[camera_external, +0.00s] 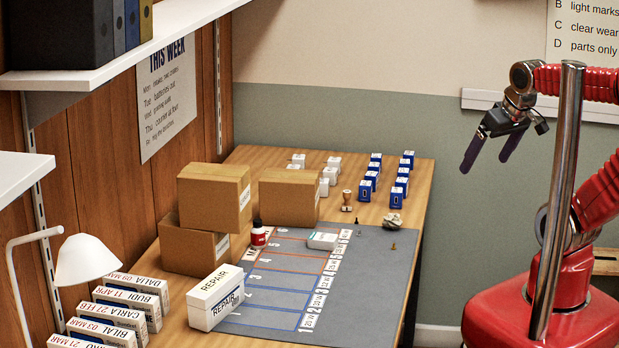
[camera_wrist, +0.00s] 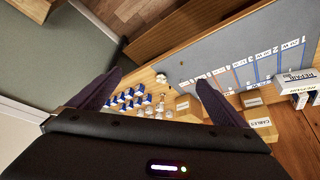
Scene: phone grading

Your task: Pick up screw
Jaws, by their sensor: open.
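Two tiny upright pieces stand on the grey mat (camera_external: 372,285) on the table. One is a dark piece (camera_external: 356,222) near the mat's far edge. The other is a brownish piece (camera_external: 393,247) nearer the mat's right edge. Either may be the screw; they are too small to tell. My gripper (camera_external: 487,162) is open and empty, high in the air to the right of the table, well apart from both pieces. In the wrist view its two dark fingers (camera_wrist: 158,78) are spread wide, with the table far beyond them. I cannot make out the screw clearly there.
White and blue boxes (camera_external: 397,196) stand at the table's back, with a wooden stamp (camera_external: 347,200) and a crumpled lump (camera_external: 393,221) nearby. A white device (camera_external: 323,240), red bottle (camera_external: 258,234), REPAIR box (camera_external: 215,298) and cardboard boxes (camera_external: 290,196) stand left. The mat's right side is mostly clear.

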